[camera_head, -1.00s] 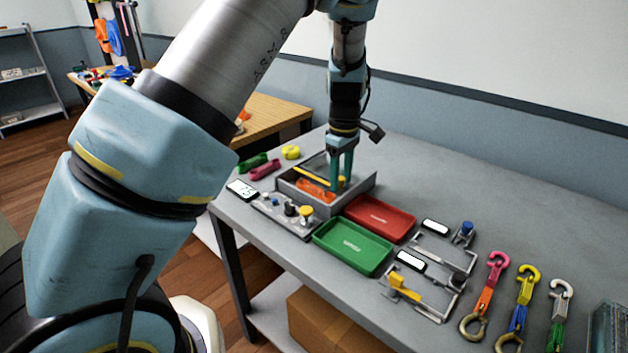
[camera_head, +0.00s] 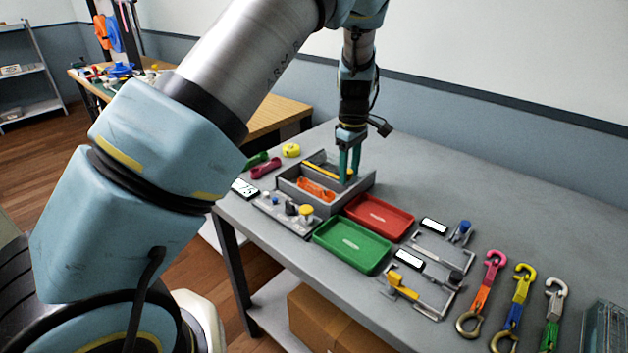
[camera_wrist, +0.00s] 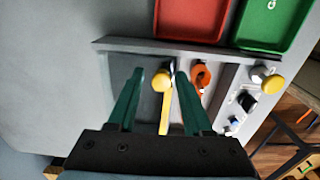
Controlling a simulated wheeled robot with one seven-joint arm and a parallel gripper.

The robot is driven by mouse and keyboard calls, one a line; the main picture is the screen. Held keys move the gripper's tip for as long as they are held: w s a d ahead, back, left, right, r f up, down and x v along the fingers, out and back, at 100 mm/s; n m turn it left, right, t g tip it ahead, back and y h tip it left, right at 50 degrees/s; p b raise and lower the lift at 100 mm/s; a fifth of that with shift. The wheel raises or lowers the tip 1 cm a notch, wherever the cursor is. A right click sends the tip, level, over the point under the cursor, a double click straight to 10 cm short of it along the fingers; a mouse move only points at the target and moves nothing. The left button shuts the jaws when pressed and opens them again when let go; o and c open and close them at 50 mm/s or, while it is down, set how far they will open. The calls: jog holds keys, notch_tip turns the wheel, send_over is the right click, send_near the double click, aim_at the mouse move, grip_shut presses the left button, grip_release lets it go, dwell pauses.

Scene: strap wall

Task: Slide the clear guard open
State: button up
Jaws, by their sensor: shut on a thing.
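A grey open-topped box (camera_head: 327,208) stands on the bench. The clear guard (camera_wrist: 122,68) shows as a faint see-through panel over the box's far part. A yellow strip (camera_head: 325,170) runs along its edge, with a round yellow knob (camera_wrist: 162,81) at one end. My gripper (camera_head: 349,178) points down and is shut on the knob; in the wrist view its green fingers (camera_wrist: 160,77) are on either side of it. An orange piece (camera_head: 316,189) lies in the box's near part, clear of the yellow strip.
A control panel (camera_head: 284,214) with knobs sits in front of the box. A red tray (camera_head: 378,214) and a green tray (camera_head: 352,246) are to the right. Small green and magenta pieces (camera_head: 264,170) and a yellow roll (camera_head: 291,150) lie at the left. The bench behind is clear.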

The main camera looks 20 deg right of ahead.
jog(key=shift+s+a+f, duration=0.15)
jog(key=shift+s+f, duration=0.1)
jog(key=shift+f, duration=0.25)
jog(key=o, duration=0.6)
jog(key=shift+c, duration=0.2)
jog(key=shift+w+r+p, duration=0.1)
jog(key=shift+r+p, duration=0.7)
jog(key=shift+r, duration=0.1)
jog(key=shift+w+d+r+p, duration=0.1)
jog(key=shift+r+p, duration=0.7)
jog(key=shift+r, duration=0.35)
jog(key=shift+w+d+r+p, duration=0.1)
jog(key=shift+r+p, duration=0.7)
jog(key=shift+r, duration=0.35)
jog(key=shift+r, duration=0.3)
jog(key=c, duration=0.3)
jog(key=shift+r+p, duration=2)
jog(key=shift+r, duration=0.75)
jog(key=c, duration=0.4)
jog(key=shift+o, duration=0.2)
